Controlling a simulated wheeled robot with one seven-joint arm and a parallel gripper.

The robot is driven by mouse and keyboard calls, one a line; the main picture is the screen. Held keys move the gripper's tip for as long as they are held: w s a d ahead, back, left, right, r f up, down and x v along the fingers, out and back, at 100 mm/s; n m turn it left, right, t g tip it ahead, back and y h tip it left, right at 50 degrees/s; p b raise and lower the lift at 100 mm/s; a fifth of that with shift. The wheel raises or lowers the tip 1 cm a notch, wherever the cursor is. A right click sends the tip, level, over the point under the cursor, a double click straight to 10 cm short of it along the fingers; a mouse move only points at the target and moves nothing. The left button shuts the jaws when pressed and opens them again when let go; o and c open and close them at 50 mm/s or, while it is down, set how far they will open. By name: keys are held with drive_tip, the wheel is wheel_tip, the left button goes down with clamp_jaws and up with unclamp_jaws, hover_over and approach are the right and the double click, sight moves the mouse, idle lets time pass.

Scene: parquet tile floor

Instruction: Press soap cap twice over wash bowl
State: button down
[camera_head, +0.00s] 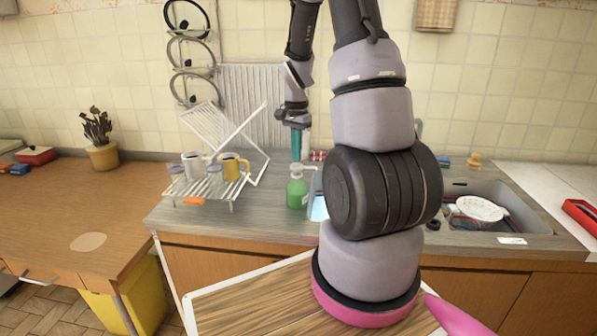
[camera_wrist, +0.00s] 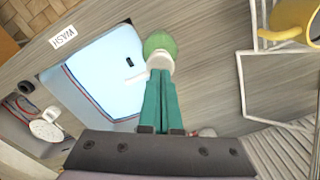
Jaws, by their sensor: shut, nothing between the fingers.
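A green soap bottle (camera_head: 297,192) with a white pump cap (camera_head: 297,170) stands upright on the counter. The wrist view also shows the green bottle (camera_wrist: 159,43) and the cap (camera_wrist: 160,62), whose spout points left over the edge of the light-blue wash bowl (camera_wrist: 100,62). In the head view the bowl (camera_head: 318,208) is mostly hidden behind my arm. My gripper (camera_head: 296,158) is shut and empty, its teal fingers pointing down just above the cap. In the wrist view the fingertips (camera_wrist: 160,74) overlap the cap's edge; I cannot tell whether they touch it.
A white dish rack (camera_head: 228,185) with mugs stands left of the bottle. A sink (camera_head: 510,215) with a white colander lies right of my arm. A "WASH" label (camera_wrist: 63,37) lies by the bowl. The counter between rack and bottle is mostly clear.

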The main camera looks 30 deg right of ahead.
drive_tip(key=shift+f, duration=0.15)
drive_tip(key=shift+f, duration=1.25)
drive_tip(key=shift+r, duration=1.4)
drive_tip(key=shift+f, duration=0.1)
drive_tip(key=shift+f, duration=1.35)
drive_tip(key=shift+r, duration=1.45)
